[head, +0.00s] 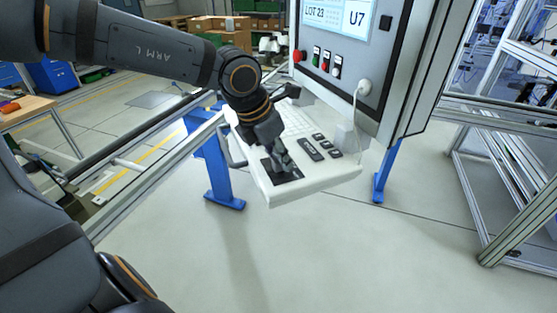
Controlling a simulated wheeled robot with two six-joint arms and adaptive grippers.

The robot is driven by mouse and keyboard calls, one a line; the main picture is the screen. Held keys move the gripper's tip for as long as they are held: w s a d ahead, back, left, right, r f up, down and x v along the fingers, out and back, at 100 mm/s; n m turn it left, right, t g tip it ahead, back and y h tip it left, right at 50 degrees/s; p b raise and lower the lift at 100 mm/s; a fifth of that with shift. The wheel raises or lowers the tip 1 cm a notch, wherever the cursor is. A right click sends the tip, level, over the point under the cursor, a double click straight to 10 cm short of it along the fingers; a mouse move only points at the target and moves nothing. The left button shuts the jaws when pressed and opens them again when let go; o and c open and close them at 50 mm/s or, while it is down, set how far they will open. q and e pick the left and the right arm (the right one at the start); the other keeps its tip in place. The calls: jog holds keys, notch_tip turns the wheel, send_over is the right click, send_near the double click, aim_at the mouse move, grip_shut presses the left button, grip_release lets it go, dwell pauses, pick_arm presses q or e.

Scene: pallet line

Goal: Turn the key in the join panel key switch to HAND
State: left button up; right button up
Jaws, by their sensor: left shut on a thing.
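The join panel (427,65) is a grey cabinet with a screen and a sloped white shelf (325,183) below it. A black plate (294,176) lies on the near left part of the shelf. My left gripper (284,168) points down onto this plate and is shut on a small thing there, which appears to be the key. The fingers hide the key and most of the switch, so I cannot read its position or the HAND mark. My right gripper is not in view.
Dark keys or buttons (311,150) and a pale keypad sit on the shelf beside my gripper. A red button (299,56) and small switches are on the cabinet front. Metal rails (160,172) run on the left; an aluminium frame (515,225) stands right. The floor in front is clear.

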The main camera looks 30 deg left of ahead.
pick_arm(q)
jog(key=shift+f+n+y+b, duration=0.2)
jog(key=shift+n+y+b, duration=0.1)
jog(key=shift+n+b, duration=0.15)
jog(key=shift+s+r+n+p, duration=0.1)
jog(key=shift+r+n+p, duration=0.2)
jog(key=shift+p, duration=0.15)
jog(key=shift+f+n+p, duration=0.15)
jog(key=shift+n+p, duration=0.3)
jog(key=shift+p, duration=0.15)
jog(key=o, duration=1.7)
